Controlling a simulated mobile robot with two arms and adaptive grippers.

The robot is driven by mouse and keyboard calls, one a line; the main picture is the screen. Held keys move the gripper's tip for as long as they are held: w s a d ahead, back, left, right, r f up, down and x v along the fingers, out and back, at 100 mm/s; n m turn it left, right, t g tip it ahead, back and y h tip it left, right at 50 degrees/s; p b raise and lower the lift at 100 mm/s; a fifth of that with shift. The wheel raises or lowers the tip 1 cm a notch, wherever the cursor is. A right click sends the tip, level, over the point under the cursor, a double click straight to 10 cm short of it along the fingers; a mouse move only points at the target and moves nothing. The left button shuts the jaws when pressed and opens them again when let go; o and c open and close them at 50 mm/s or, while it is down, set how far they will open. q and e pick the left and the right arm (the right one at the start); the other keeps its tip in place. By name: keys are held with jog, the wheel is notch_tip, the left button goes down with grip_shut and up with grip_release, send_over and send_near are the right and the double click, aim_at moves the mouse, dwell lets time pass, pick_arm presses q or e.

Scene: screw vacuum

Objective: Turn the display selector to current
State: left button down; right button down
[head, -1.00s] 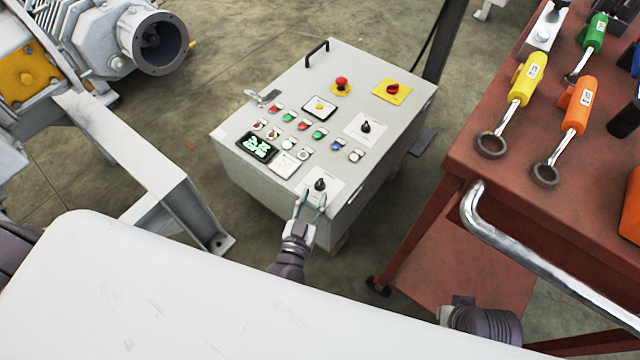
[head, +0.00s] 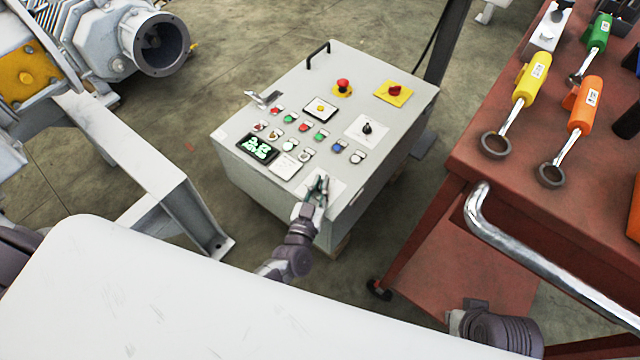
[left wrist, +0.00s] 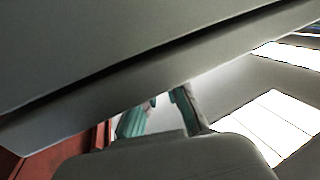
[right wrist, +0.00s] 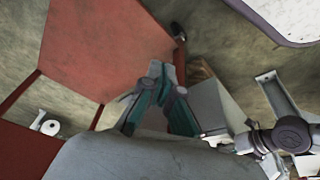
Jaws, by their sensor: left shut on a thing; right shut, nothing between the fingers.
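The grey control box (head: 290,90) stands on the floor in the middle of the head view. The selector at its front right corner, on a white label plate (head: 336,190), is mostly hidden by my left gripper (head: 319,184). The left gripper is shut on this selector knob. In the left wrist view, its teal fingers (left wrist: 160,108) show below the grey box face, and the knob cannot be made out. A lit green display (head: 257,148) is left of the selector. My right gripper (right wrist: 158,78) is shut and empty, well away from the box.
A second black selector (head: 367,129), a red emergency stop (head: 343,86), a red-on-yellow switch (head: 394,92) and several coloured buttons share the panel. A red cart (head: 470,150) with tools stands at right. Grey machinery (head: 110,45) stands at left.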

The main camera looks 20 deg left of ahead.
pick_arm(q)
jog(key=shift+h, duration=0.3)
jog(key=shift+m, duration=0.4)
pick_arm(e)
jog(key=shift+s, duration=0.1)
pick_arm(q)
jog(key=m+h+b, duration=0.1)
jog(key=m+h, duration=0.1)
jog(key=h, duration=0.1)
jog(key=shift+a+f, duration=0.15)
jog(key=shift+m+g+h+b, duration=0.4)
jog(key=shift+h+b, duration=0.2)
jog(key=shift+h, duration=0.2)
jog(key=shift+m+g+h+b, duration=0.3)
jog(key=shift+m+h+b, duration=0.3)
jog(key=shift+h, duration=0.3)
jog(key=shift+m+g+h+b, duration=0.6)
jog(key=shift+m+h+b, duration=0.15)
jog(key=shift+h, duration=0.35)
jog(key=shift+m+g+h+b, duration=0.7)
jog(key=shift+m+h+b, duration=0.05)
jog(key=shift+h+b, duration=0.35)
pick_arm(e)
jog(key=w+a+r+t+y, duration=0.2)
jog(key=w+a+r+t, duration=0.3)
jog(key=w+r+t, duration=0.6)
jog(key=shift+w+a+r+n+y, duration=0.15)
jog(key=shift+w+r+n+y, duration=0.2)
jog(key=shift+w, duration=1.15)
jog(key=shift+f, duration=0.1)
